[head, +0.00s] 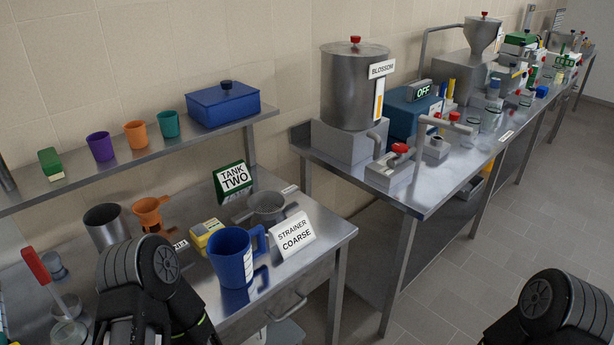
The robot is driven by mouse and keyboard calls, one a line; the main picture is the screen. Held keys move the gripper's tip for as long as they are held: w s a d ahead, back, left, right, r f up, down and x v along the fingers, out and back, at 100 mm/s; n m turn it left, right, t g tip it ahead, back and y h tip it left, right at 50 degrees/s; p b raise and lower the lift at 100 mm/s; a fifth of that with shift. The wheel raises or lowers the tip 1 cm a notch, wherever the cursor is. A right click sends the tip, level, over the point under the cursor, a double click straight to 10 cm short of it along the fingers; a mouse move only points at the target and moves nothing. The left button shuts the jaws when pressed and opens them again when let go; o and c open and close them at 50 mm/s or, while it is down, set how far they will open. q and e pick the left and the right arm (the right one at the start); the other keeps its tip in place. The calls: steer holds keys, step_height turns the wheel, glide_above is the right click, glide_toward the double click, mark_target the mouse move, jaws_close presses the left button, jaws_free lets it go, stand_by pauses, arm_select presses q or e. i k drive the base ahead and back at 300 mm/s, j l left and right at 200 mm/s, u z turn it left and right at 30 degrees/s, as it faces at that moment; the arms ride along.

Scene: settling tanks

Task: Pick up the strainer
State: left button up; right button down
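The strainer (267,204) is a grey round metal sieve on the steel bench, near its right end. It sits behind a white card reading "STRAINER COARSE" (295,235) and beside a green "TANK TWO" sign (234,180). The card hides a little of its near side. A dark arm part of mine stands at the lower left, left of and nearer than the strainer. Another shows at the lower right, over the floor. Neither touches the strainer. No gripper fingers show in the head view.
A blue jug (230,259) stands in front of the strainer, with a yellow box (205,236) to its left. An orange funnel (150,212) and a steel pot (106,227) stand farther left. A shelf (184,143) with cups runs behind. A second bench (430,195) stands right, across a gap.

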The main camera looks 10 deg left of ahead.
mark_target(267, 205)
steer(key=i+l, duration=0.25)
steer(key=i, duration=0.25)
steer(key=i+l+z, duration=0.1)
steer(key=i+l, duration=0.2)
steer(key=i, duration=0.2)
steer(key=i+l, duration=0.2)
steer(key=i, duration=0.3)
steer(key=i+l, duration=0.25)
steer(key=i, duration=0.25)
steer(key=z, duration=0.05)
